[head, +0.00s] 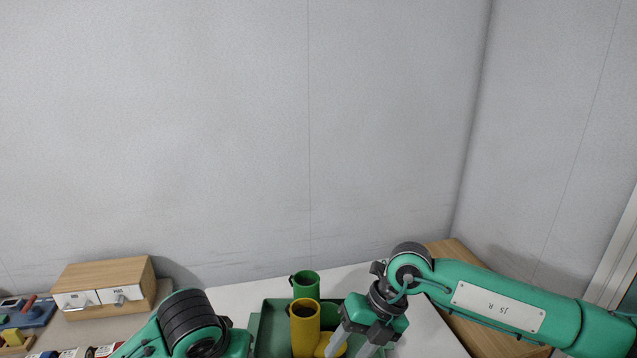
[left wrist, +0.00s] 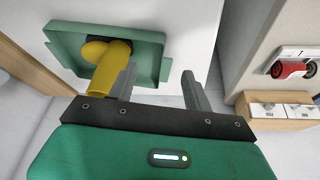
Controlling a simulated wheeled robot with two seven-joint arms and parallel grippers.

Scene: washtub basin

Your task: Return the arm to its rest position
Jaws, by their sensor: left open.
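My left arm (head: 190,328) comes in at the bottom left of the head view, and its fingertips are not visible there. In the left wrist view my left gripper (left wrist: 160,86) is open, with nothing between its fingers. My right gripper (head: 353,346) is low in the head view, at the right side of the green tray, its fingers apart. The tray (left wrist: 67,31) and yellow object (left wrist: 112,66) also show in the left wrist view, beyond the left finger.
A wooden drawer box (head: 105,272) stands at the left, near a blue tray (head: 38,314) with small items. White table surface (head: 237,287) is clear behind the tray. A wooden surface (head: 455,250) lies behind the right arm.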

